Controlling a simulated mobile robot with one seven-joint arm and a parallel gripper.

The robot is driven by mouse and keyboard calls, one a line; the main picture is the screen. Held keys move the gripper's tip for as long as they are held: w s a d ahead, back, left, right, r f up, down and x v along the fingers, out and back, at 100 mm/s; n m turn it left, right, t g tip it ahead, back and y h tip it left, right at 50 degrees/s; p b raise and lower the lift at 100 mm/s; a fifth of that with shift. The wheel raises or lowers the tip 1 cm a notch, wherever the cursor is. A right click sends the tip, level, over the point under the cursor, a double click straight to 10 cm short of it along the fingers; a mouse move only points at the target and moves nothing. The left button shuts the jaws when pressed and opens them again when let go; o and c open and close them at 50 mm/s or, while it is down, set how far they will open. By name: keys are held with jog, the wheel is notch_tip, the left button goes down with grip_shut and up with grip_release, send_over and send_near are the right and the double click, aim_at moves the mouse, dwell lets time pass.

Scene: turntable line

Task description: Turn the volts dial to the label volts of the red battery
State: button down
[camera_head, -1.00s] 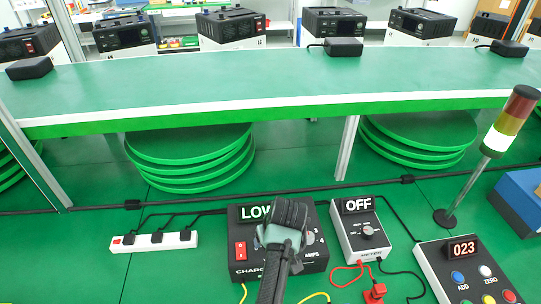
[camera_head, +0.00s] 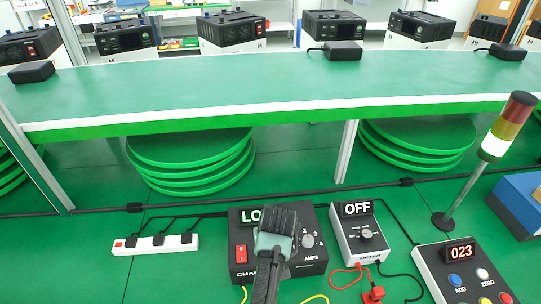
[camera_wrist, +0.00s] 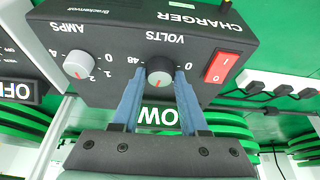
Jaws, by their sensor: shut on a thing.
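My gripper (camera_wrist: 158,76), with blue fingers, is shut on the volts dial, one finger on each side. In the head view my gripper (camera_head: 277,238) hides that dial and part of the charger's display (camera_head: 251,215), which reads LOW. No red battery is clearly visible.
The amps dial (camera_wrist: 78,65) and red switch (camera_wrist: 217,66) flank the volts dial. The meter (camera_head: 358,235), showing OFF, and a button box (camera_head: 440,262), showing 023, stand to the right. A power strip (camera_head: 154,244) lies left. A green bench (camera_head: 250,85) spans behind.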

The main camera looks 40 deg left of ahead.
jog(key=m+t+h+p, duration=0.1)
jog(key=m, duration=0.2)
jog(key=shift+s+a+r, duration=0.1)
jog(key=shift+a+r, duration=0.05)
jog(key=shift+m+t+h+p, duration=0.35)
jog(key=shift+m+h, duration=0.35)
jog(key=shift+m, duration=1.5)
jog(key=shift+c, duration=2.2)
grip_release()
jog(key=v, duration=1.2)
jog(key=shift+r, duration=0.4)
jog(key=shift+a, duration=0.1)
